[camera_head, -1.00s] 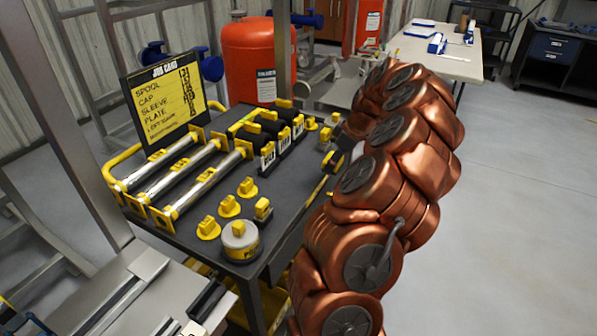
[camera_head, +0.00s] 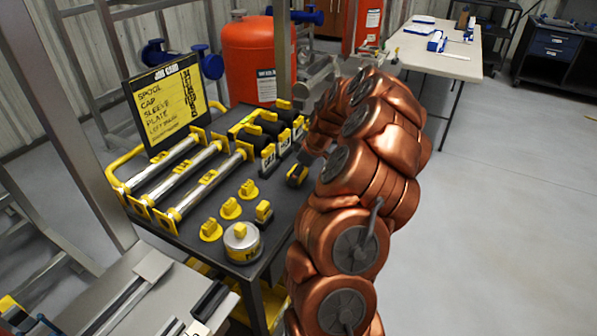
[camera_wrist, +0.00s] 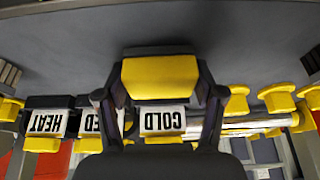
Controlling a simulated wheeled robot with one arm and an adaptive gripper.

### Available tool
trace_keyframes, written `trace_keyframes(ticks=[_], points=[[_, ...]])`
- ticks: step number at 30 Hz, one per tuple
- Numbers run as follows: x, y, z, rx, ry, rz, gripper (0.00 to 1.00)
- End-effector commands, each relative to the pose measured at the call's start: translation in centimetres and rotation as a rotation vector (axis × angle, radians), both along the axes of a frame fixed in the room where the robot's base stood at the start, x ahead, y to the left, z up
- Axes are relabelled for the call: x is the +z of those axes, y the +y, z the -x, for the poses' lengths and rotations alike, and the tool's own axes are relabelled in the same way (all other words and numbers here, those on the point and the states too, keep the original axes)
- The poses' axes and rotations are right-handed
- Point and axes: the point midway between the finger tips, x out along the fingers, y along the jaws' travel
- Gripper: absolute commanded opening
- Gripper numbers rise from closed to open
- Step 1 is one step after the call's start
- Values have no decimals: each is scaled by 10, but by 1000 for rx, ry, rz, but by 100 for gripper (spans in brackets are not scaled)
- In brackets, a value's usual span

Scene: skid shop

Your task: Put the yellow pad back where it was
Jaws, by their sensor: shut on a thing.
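The yellow pad (camera_wrist: 160,77) is a yellow block with a dark strip along one edge. In the wrist view it sits between the two dark fingers of my gripper (camera_wrist: 162,85), which is shut on it. In the head view my gripper (camera_head: 304,166) is low over the right part of the dark bench top (camera_head: 283,215). My arm hides the bench's right edge.
Labelled black blocks with yellow parts stand behind the pad; one reads COLD (camera_wrist: 162,121), another HEAT (camera_wrist: 45,122). Several small yellow-knobbed pieces and a round tin (camera_head: 241,243) stand at the front. Silver bars (camera_head: 205,183) lie left, below a job card board (camera_head: 165,105).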

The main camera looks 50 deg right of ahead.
Motion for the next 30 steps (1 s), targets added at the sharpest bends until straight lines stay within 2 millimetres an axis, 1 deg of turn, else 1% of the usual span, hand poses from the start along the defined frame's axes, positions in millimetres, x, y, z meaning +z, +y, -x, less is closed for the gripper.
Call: trace_keyframes(ticks=[7, 12, 13, 15, 19, 20, 30], points=[[-1, 0, 0, 1, -1, 1, 30], [-5, 0, 0, 1, -1, 1, 30], [-4, 0, 0, 1, -1, 1, 71], [-4, 0, 0, 1, -1, 1, 78], [-4, 0, 0, 1, -1, 1, 92], [-4, 0, 0, 1, -1, 1, 93], [-2, 0, 0, 1, -1, 1, 93]])
